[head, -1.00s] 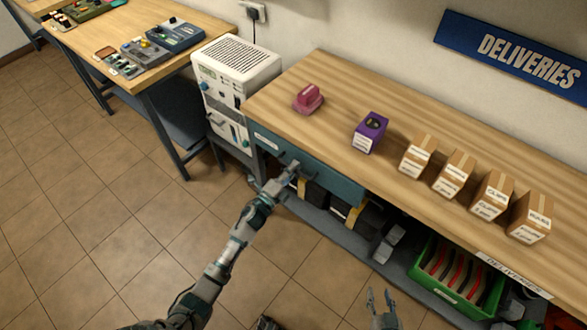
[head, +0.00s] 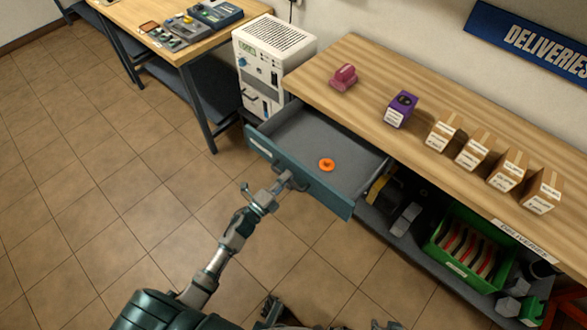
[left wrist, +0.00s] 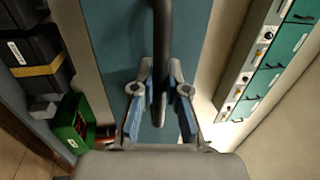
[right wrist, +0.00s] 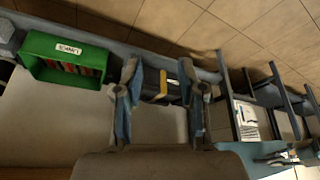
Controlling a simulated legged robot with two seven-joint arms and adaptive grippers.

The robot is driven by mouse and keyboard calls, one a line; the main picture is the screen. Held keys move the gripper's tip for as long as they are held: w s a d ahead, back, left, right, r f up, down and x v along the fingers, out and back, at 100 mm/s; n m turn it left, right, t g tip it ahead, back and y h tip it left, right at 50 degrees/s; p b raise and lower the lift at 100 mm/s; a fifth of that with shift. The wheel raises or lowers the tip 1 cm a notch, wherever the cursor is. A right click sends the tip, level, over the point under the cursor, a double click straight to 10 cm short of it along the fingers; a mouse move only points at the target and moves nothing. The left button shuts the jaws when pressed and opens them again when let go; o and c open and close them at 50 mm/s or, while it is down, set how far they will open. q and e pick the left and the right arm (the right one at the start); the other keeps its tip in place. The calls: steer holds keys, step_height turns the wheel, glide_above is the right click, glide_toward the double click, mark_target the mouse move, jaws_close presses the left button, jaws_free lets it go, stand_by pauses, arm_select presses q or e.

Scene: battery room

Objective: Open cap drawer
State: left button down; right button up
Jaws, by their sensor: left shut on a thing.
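The teal drawer (head: 330,192) under the wooden bench is pulled well out, and its grey inside shows. An orange round cap-like piece (head: 327,165) lies on its floor. My left gripper (head: 286,182) is at the middle of the drawer front, shut on the dark drawer handle. In the left wrist view the handle (left wrist: 163,45) runs between the two fingers of my left gripper (left wrist: 161,80), against the teal front. My right gripper (right wrist: 162,95) has its fingers wide apart and empty in the right wrist view; only a bit shows at the head view's bottom edge.
The bench top (head: 420,165) holds a pink object (head: 343,77), a purple box (head: 401,109) and several cardboard boxes. A white machine (head: 268,62) stands left of the drawer. A green crate (head: 462,275) sits on the lower shelf. Tiled floor in front is free.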

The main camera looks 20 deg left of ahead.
arm_select(q)
steer(key=shift+d+v, duration=0.15)
steer(key=shift+v, duration=0.8)
steer(key=shift+d+v, duration=0.1)
steer(key=shift+v, duration=0.85)
arm_select(e)
steer(key=shift+s+d+g, duration=0.15)
steer(key=shift+s+g, duration=0.3)
steer(key=shift+s, duration=0.35)
steer(key=shift+s+d+g, duration=0.15)
steer(key=shift+s+g, duration=0.3)
steer(key=shift+s, duration=0.3)
arm_select(q)
steer(key=shift+s, duration=0.1)
steer(key=c, duration=1.2)
jaws_free()
steer(key=shift+c, duration=0.2)
steer(key=shift+o, duration=0.3)
steer(key=shift+d+r+p, duration=0.1)
steer(key=shift+r+p, duration=0.05)
steer(key=shift+p, duration=0.15)
arm_select(e)
steer(key=shift+d+f, duration=0.1)
steer(key=shift+d, duration=0.05)
steer(key=shift+w, duration=0.1)
arm_select(q)
steer(key=v, duration=1.1)
steer(key=shift+s+a, duration=0.2)
steer(key=shift+s, duration=0.1)
